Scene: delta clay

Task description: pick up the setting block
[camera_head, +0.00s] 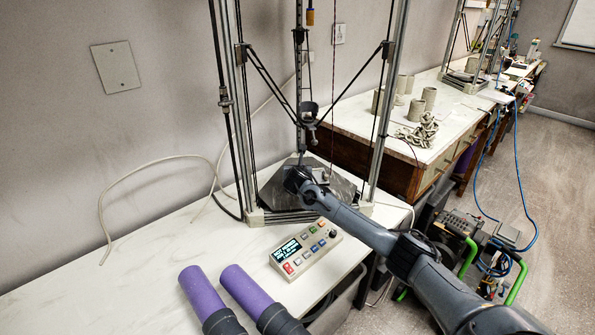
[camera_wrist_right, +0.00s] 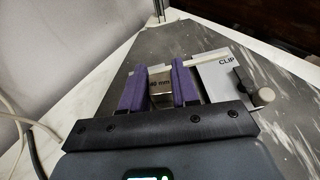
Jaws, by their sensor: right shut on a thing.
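The setting block (camera_wrist_right: 160,84) is a small metal block marked "40 mm". In the right wrist view it sits between the two purple fingers of my right gripper (camera_wrist_right: 158,80), which is shut on it. In the head view my right gripper (camera_head: 298,178) is over the dark plate (camera_head: 275,190) at the foot of the delta frame, and the arm hides the block. I cannot tell whether the block touches the plate.
A silver clip part (camera_wrist_right: 222,75) marked "CLIP", with a knob, lies right of the fingers. Frame posts (camera_head: 384,110) and rods surround the plate. White tabletop (camera_head: 120,285) is clear at left.

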